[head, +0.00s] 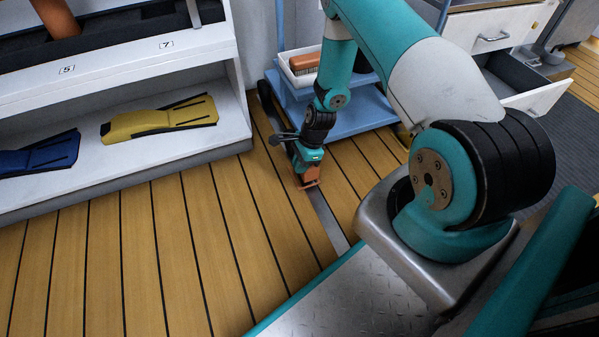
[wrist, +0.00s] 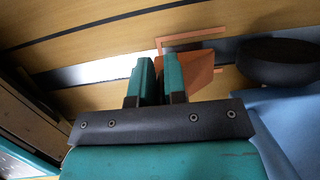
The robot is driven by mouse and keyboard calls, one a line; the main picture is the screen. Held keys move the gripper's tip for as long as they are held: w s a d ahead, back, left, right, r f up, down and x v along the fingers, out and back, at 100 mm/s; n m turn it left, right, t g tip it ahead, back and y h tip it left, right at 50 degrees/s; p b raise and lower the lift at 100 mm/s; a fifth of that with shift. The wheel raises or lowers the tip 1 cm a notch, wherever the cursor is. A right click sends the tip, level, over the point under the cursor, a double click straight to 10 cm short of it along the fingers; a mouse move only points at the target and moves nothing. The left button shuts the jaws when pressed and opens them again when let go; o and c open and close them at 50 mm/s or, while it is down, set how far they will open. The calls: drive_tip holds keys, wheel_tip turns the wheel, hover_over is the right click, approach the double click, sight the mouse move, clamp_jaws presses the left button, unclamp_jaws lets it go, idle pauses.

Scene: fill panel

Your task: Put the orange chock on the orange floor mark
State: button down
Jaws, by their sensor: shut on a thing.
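The orange chock (wrist: 199,72) is a wedge-like block that shows beside and behind the right finger in the wrist view. My gripper (wrist: 158,80) is shut on it; the fingers hide part of it. In the head view my gripper (head: 307,181) is low over the plank floor, with orange at its tip. The orange floor mark (wrist: 192,37) is a thin outline on the floor, partly covered by the chock. Its corner and upper edge show beyond the chock, and a short piece shows to the right. I cannot tell whether the chock touches the floor.
A blue cart (head: 343,112) with a brush in a white tray (head: 290,72) stands just behind my gripper. Its black wheel (wrist: 282,62) is close on the right in the wrist view. A white shelf (head: 205,143) with fins stands left. An open drawer (head: 541,98) is at right.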

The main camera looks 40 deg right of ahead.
drive_tip(key=f+b, duration=0.2)
drive_tip(key=w+f+b, duration=0.1)
drive_tip(key=b, duration=0.1)
drive_tip(key=shift+w+d+f, duration=0.2)
drive_tip(key=shift+f, duration=0.15)
drive_tip(key=shift+r, duration=0.15)
drive_tip(key=c, duration=1.2)
unclamp_jaws()
drive_tip(key=shift+o, duration=0.2)
drive_tip(key=p+v, duration=0.8)
drive_tip(key=v, duration=0.4)
